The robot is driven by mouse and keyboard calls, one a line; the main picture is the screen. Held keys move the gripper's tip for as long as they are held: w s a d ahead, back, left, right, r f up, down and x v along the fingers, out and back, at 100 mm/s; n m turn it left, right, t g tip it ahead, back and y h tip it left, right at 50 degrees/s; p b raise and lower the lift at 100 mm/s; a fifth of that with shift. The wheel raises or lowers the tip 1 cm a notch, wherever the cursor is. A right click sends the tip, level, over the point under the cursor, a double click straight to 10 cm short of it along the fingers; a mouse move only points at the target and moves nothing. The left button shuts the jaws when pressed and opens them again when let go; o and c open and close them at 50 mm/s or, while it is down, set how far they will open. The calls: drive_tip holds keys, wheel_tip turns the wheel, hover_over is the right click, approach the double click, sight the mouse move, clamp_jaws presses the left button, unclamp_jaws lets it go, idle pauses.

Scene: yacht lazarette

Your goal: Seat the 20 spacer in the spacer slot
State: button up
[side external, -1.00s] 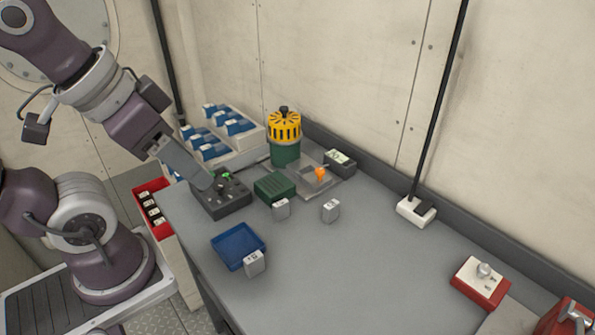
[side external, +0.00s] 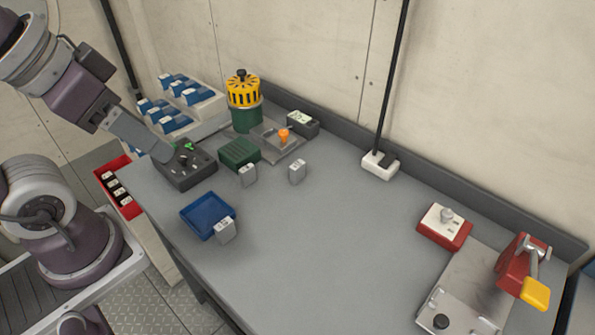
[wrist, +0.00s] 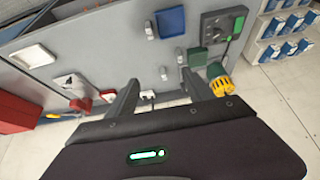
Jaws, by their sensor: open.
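Three small grey labelled blocks stand on the bench: one (side external: 225,231) at the blue tray's corner, one (side external: 247,175) in front of the green ribbed block, and one (side external: 297,172) to its right. Their numbers are too small to read, so I cannot tell which is the 20 spacer. They also show in the wrist view, one of them near the blue tray (wrist: 149,29). I cannot clearly identify the spacer slot; a grey plate with a clamp (side external: 468,285) lies at the right. My gripper (wrist: 162,92) is open and empty, above the bench, apart from the blocks.
A blue tray (side external: 196,221), dark control box (side external: 188,178), green ribbed block (side external: 238,151) and yellow-topped green canister (side external: 246,117) crowd the left. A red-and-white box (side external: 442,228) and red clamp with yellow handle (side external: 518,268) stand right. The bench middle is clear.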

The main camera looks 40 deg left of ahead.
drive_tip(key=m+g, duration=0.5)
drive_tip(key=m, duration=1.2)
hover_over(298, 164)
drive_tip(key=f, duration=1.1)
drive_tip(key=s+f, duration=0.1)
drive_tip(key=f, duration=0.4)
drive_tip(key=shift+a+f, duration=0.15)
drive_tip(key=shift+a, duration=0.15)
drive_tip(key=shift+m+g, duration=0.3)
drive_tip(key=f, duration=0.5)
drive_tip(key=w+f, duration=0.1)
drive_tip(key=f, duration=0.2)
drive_tip(key=shift+d+f, duration=0.15)
drive_tip(key=shift+d, duration=0.1)
clamp_jaws()
